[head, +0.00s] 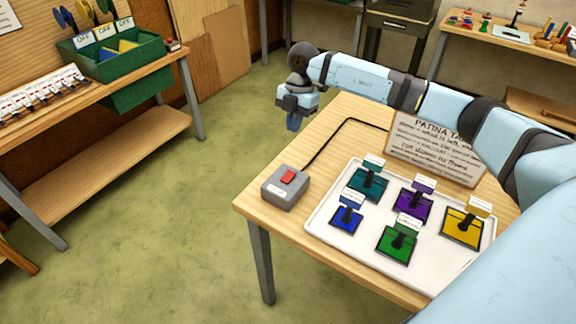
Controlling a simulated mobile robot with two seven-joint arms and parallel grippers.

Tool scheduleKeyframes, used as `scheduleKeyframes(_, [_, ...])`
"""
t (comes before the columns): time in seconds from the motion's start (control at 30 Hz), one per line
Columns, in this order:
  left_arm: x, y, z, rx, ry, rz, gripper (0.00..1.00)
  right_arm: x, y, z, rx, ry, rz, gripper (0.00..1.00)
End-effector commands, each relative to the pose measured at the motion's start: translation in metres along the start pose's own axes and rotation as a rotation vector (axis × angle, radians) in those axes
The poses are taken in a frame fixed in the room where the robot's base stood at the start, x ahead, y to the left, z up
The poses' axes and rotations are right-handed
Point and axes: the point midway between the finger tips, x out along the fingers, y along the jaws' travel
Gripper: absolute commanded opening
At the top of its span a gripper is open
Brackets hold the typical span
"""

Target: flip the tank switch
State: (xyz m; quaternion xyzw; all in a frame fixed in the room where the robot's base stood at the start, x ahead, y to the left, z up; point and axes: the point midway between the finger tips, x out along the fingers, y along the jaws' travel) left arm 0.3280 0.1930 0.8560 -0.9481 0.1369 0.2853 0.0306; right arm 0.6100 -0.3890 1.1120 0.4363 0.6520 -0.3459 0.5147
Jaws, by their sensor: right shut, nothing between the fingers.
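The tank switch is a small grey box (285,188) with a red rocker (288,176) on top. It sits near the left corner of the wooden table (262,207), and a black cord runs from it toward the back. My right gripper (292,122) is shut and empty. It hangs past the table's far left edge, above and behind the switch in the picture, apart from it. My left gripper is not in view.
A white tray (318,222) holds several coloured glass pieces with black clips and labels. A "PATINA TA..." sign (435,150) stands behind it, partly hidden by my right arm. A bench with a green bin (120,65) is at left; green floor lies between.

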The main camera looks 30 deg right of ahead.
Motion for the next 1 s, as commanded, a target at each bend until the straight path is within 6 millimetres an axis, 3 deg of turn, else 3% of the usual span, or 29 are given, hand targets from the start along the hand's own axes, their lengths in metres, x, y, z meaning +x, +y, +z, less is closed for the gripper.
scheduleKeyframes(0.27, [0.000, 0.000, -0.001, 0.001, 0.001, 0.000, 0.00, 0.001, 0.000, -0.001, -0.001, 0.002, 0.000, 0.00])
scheduleKeyframes(0.43, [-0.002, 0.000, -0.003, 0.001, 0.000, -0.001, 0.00, 0.012, 0.000, -0.002, -0.002, 0.004, -0.001, 0.00])
scheduleKeyframes(1.0, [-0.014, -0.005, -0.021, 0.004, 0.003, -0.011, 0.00, 0.118, 0.000, 0.005, -0.001, 0.004, -0.001, 0.00])
